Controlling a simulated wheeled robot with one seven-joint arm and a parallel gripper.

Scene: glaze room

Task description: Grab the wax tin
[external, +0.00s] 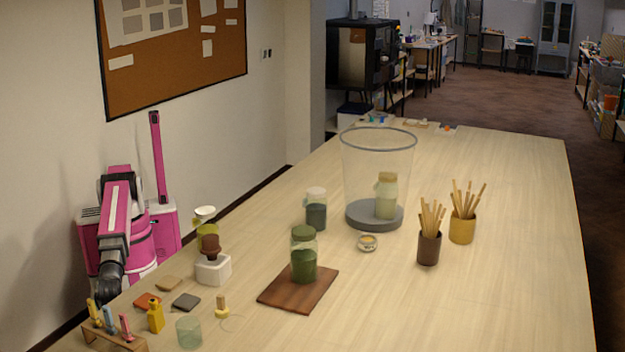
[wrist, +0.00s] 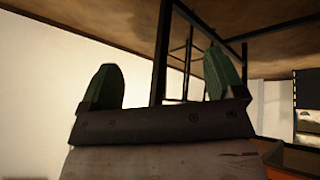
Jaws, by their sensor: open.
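A small round tin with a pale, cream-coloured top (external: 367,242) stands on the table and looks like the wax tin. It is just in front of the big clear cylinder, with open table around it. My gripper (wrist: 160,80) is open, its two green fingers apart with nothing between them. The wrist view looks along the underside of a table, with dark legs ahead. In the external view my arm hangs down at the table's left edge, far from the tin, and the fingers are hidden there. The tin is not in the wrist view.
A tall clear cylinder (external: 377,165) with a jar inside stands behind the tin. Small items crowd the near-left corner; the right side is clear.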

